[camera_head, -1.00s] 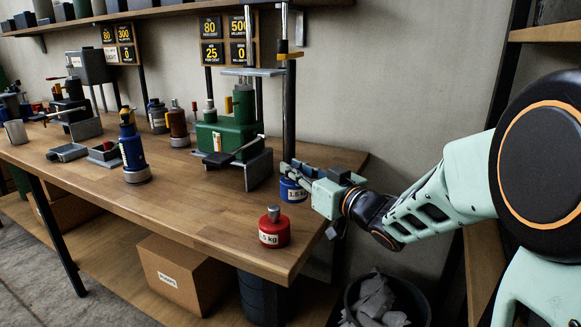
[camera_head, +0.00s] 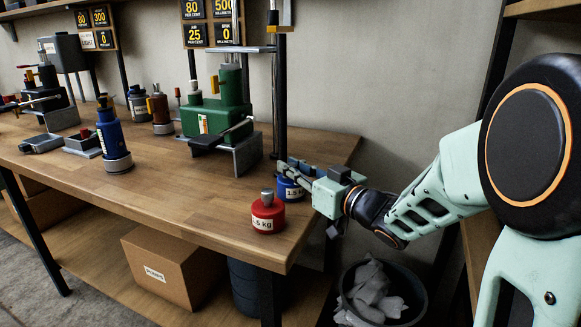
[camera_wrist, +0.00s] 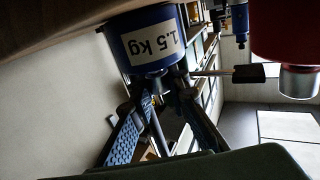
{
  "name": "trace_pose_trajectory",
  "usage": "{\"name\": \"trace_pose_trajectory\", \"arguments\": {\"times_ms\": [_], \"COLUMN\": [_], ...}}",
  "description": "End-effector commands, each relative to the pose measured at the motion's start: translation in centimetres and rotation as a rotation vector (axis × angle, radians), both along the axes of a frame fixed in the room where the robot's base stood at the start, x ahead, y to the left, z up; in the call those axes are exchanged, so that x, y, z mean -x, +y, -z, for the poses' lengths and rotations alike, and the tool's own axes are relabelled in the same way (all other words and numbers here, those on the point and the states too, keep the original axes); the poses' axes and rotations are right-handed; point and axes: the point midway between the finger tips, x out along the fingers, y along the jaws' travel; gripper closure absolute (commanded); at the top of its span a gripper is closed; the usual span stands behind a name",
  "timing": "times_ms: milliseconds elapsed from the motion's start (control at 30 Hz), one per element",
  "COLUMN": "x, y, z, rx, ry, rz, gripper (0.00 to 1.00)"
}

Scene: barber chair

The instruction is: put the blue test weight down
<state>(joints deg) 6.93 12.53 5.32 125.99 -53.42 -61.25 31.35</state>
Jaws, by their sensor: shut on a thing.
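The blue test weight (camera_head: 290,189) with a white 1.5 kg label is near the right end of the wooden bench (camera_head: 185,205). My gripper (camera_head: 287,168) reaches in from the right and is shut on its top. In the wrist view the blue weight (camera_wrist: 152,42) sits at the finger ends, its base side toward the bench wood at the upper left. I cannot tell whether its base touches the bench. A red weight (camera_head: 267,215) stands upright just in front of it, close by.
A green pump-like device (camera_head: 222,110) stands behind and left, and a blue bottle-shaped tool (camera_head: 113,140) further left. A dark post (camera_head: 283,95) rises just behind the gripper. A bin (camera_head: 380,295) with crumpled paper is below the bench's right end. The bench's front middle is clear.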

Motion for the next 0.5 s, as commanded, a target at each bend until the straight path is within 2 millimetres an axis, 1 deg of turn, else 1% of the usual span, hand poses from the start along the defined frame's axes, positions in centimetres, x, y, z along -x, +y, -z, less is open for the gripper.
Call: {"name": "trace_pose_trajectory", "arguments": {"times_ms": [33,133,167,300,500], "x": [-0.06,-0.07,-0.01,-0.01,-0.01], "y": [0.05,0.05,0.01,0.02,0.02], "z": [-0.60,-0.31,0.31,0.24,0.24], "rx": [-0.005,-0.005,0.000,0.001,0.001], "ry": [-0.012,-0.012,0.000,0.001,0.001], "rz": [-0.001,-0.001,0.000,0.000,0.000], "gripper": [1.00,1.00,0.84,0.68,0.67]}}
